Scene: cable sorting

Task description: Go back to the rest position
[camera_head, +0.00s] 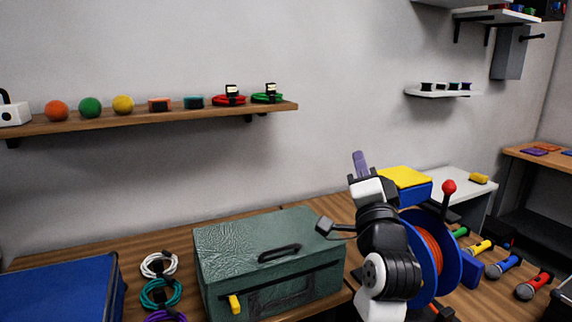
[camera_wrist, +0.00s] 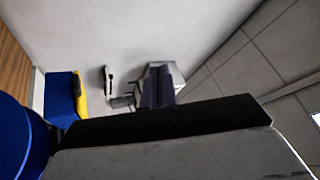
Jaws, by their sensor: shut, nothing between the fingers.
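My gripper (camera_head: 360,163) is raised in the head view, above the bench and to the right of the green toolbox. Its purple fingers point up and are together, with nothing between them. In the wrist view the dark purple fingers of my gripper (camera_wrist: 157,85) lie side by side, shut and empty. My arm stands upright in front of the blue cable reel (camera_head: 428,252) and hides part of it. The gripper touches nothing that I can see.
A green toolbox (camera_head: 225,262), coiled cables (camera_head: 160,294) and a blue box (camera_head: 60,291) stand on the bench. A yellow-topped blue box (camera_head: 406,178) is just right of my gripper. A loaded wall shelf (camera_head: 190,117) is at upper left. Several microphones (camera_head: 503,265) lie at right.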

